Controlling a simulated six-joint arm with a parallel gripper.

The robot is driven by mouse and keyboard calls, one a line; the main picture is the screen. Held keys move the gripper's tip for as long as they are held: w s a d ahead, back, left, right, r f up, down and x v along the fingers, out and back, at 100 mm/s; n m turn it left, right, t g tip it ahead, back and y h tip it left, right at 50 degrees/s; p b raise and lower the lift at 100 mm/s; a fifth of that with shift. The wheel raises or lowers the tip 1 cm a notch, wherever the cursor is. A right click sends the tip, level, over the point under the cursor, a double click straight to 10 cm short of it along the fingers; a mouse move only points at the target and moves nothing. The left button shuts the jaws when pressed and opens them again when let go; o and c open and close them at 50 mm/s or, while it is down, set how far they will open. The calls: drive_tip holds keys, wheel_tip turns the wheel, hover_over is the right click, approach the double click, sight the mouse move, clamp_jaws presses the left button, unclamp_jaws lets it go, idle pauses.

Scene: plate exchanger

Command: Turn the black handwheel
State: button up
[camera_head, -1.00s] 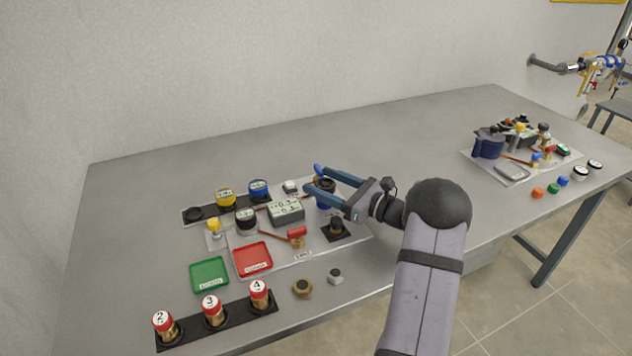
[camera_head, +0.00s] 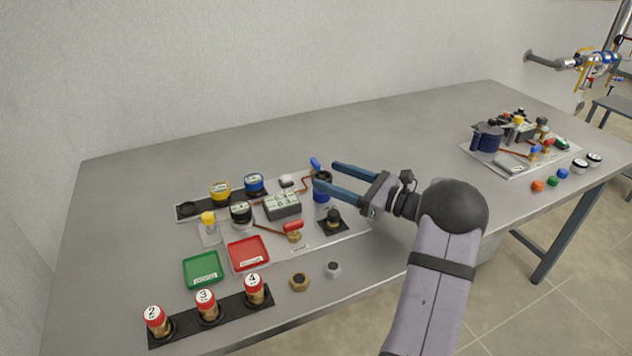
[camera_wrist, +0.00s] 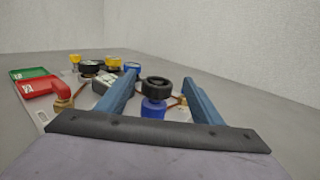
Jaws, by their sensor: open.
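The black handwheel (camera_wrist: 157,86) sits on top of a blue body (camera_wrist: 154,108) in the wrist view. It appears there between my two blue fingers, near their tips, with a gap on each side. In the head view the handwheel (camera_head: 323,175) is partly hidden by my fingers, and its blue body (camera_head: 321,197) shows below. My gripper (camera_head: 325,174) is open and empty, pointing left from the right side of the board. I cannot tell exactly how far the fingertips reach past the wheel.
A red-handled valve (camera_head: 293,227), a grey meter box (camera_head: 282,205) and a black knob on a square base (camera_head: 332,219) stand close by. Red (camera_head: 248,254) and green (camera_head: 202,269) trays lie at the front left. The table's back is clear.

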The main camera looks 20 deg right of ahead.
drive_tip(key=b, duration=0.1)
drive_tip(key=n+g+y+b, duration=0.1)
drive_tip(key=shift+w+d+f+y+b, duration=0.2)
drive_tip(key=shift+d+f+y+b, duration=0.05)
drive_tip(key=shift+f+y+b, duration=0.1)
drive_tip(key=f+n+g+y+b, duration=0.1)
drive_tip(key=b, duration=0.2)
drive_tip(key=shift+w+g+y, duration=0.1)
drive_tip(key=shift+g+y, duration=0.15)
drive_tip(key=shift+g, duration=0.05)
drive_tip(key=shift+n+g+b, duration=0.3)
drive_tip(key=shift+n+b, duration=0.1)
drive_tip(key=shift+b, duration=0.35)
drive_tip(key=shift+a+r, duration=0.1)
drive_tip(key=shift+p+x, duration=0.8)
drive_tip(key=shift+x, duration=2.8)
drive_tip(key=c, duration=1.1)
drive_tip(key=shift+o, duration=0.2)
drive_tip(key=shift+b, duration=0.4)
